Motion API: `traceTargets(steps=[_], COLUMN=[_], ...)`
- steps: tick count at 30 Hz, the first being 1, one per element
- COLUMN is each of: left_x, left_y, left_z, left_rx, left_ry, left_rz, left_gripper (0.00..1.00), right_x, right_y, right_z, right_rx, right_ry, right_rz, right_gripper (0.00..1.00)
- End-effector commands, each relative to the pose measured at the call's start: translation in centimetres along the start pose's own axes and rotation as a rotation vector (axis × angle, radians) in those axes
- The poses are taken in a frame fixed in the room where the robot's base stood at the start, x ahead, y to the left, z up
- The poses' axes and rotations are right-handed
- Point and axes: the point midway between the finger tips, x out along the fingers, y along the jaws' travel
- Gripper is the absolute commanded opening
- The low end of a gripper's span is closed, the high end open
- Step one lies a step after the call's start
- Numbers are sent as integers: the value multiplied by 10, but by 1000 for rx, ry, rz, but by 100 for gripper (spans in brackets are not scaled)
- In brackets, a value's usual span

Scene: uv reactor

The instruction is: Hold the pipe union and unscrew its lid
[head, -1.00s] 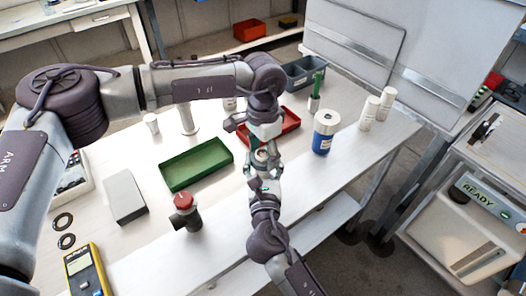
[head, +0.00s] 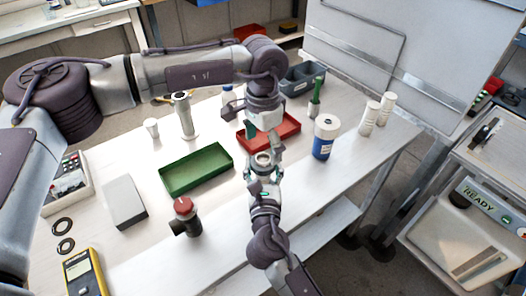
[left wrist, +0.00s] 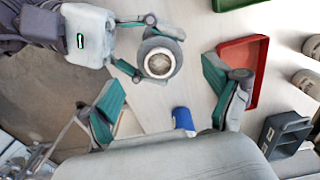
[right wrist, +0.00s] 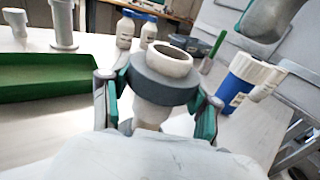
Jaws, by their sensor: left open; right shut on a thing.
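The pipe union (right wrist: 165,75) is a white tubular body with a wide dark grey collar and an open white rim on top. It stands roughly upright in my right gripper (right wrist: 157,105), whose fingers are shut on it from both sides. In the head view the union (head: 263,159) is held above the table's front part. My left gripper (head: 265,134) is open and empty, just above and behind the union. In the left wrist view the union's round top (left wrist: 159,62) lies between and beyond the open left fingers, apart from them. Its lower body is partly hidden by my right gripper.
A green tray (head: 196,190) lies left of the union, and a red tray (head: 290,132) behind it. A blue-labelled bottle (head: 325,150) stands to the right. A dark fitting with a red cap (head: 185,208), a grey box (head: 125,202) and a yellow meter (head: 84,275) stand left.

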Motion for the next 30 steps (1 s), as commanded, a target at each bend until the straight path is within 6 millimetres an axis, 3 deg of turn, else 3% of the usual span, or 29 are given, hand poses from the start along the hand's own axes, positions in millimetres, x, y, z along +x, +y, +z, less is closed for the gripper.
traceTargets(steps=[4,5,10,22,26,30], left_x=[0,0,0,0,0,0], left_y=[0,0,0,0,0,0], left_z=[0,0,0,0,0,0], left_rx=[0,0,0,0,0,0], left_ry=[-1,-1,0,0,0,0], left_rz=[1,1,1,1,1,1], left_gripper=[89,89,89,89,89,89], right_x=[0,0,0,-5,-24,-54], right_y=[0,0,0,0,0,0], right_z=[0,0,0,-1,-1,-2], right_rx=[0,0,0,0,-1,-1], right_ry=[0,0,0,1,2,4], right_rz=[0,0,0,1,1,2], right_gripper=[0,62,90,90,90,90])
